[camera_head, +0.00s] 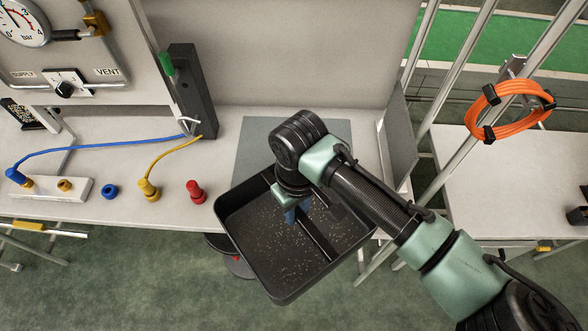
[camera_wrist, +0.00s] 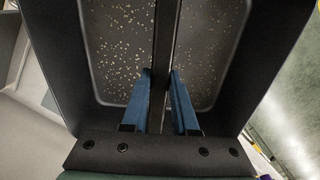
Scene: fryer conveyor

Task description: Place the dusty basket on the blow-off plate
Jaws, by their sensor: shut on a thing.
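The dusty basket (camera_head: 325,273) is a dark rectangular tray with pale crumbs scattered over its floor and a bar across its middle. My gripper (camera_head: 297,214) is shut on that bar; in the wrist view its blue fingers (camera_wrist: 160,88) stand on either side of the bar. The basket hangs in front of the table, with its far part overlapping the table edge in the picture. The likely blow-off plate, a flat grey plate (camera_head: 255,148), lies on the table behind it. My arm and the basket hide part of this plate.
A dark upright post (camera_head: 192,95) stands left of the plate, and a grey panel (camera_head: 398,135) stands to its right. Red (camera_head: 195,191), yellow (camera_head: 148,190) and blue (camera_head: 109,191) fittings sit along the front left of the table. Blue and yellow hoses cross there.

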